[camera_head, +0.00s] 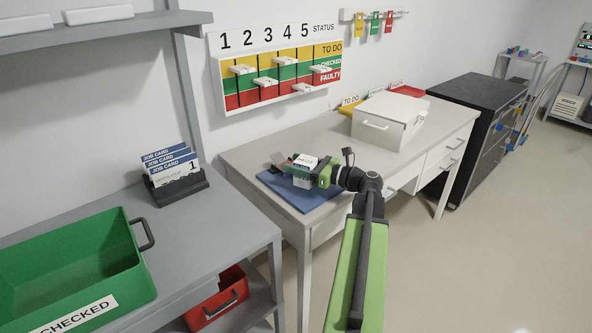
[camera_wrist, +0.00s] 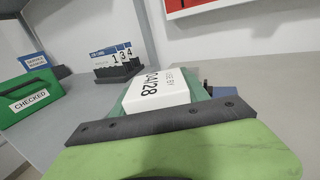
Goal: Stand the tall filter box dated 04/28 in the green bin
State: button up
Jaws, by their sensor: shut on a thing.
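The filter box (camera_wrist: 158,88) is white with the print 04/28 in the wrist view. In the head view the box (camera_head: 305,163) is between the jaws of my gripper (camera_head: 304,170), over the blue mat (camera_head: 310,193) on the white desk. My gripper is shut on it. I cannot tell whether the box touches the mat. The green bin (camera_head: 135,277), labelled CHECKED, stands on the grey bench at the left and looks empty in the part that shows. It also appears at the left of the wrist view (camera_wrist: 42,84).
A job card holder (camera_head: 178,190) stands on the grey bench behind the bin. A red bin (camera_head: 218,300) is on the shelf below. A lidded white box (camera_head: 388,120) stands at the back of the desk. A gap separates bench and desk. Floor at the right is clear.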

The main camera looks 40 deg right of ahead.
aim_at(314, 168)
jog(key=shift+f, duration=0.1)
jog(key=o, duration=1.4)
jog(key=shift+c, duration=0.2)
jog(key=shift+s+r, duration=0.1)
jog(key=shift+r, duration=0.2)
jog(key=v, duration=1.1)
jog(key=shift+s+d, duration=0.2)
jog(key=shift+s, duration=0.15)
jog(key=shift+s+f, duration=0.1)
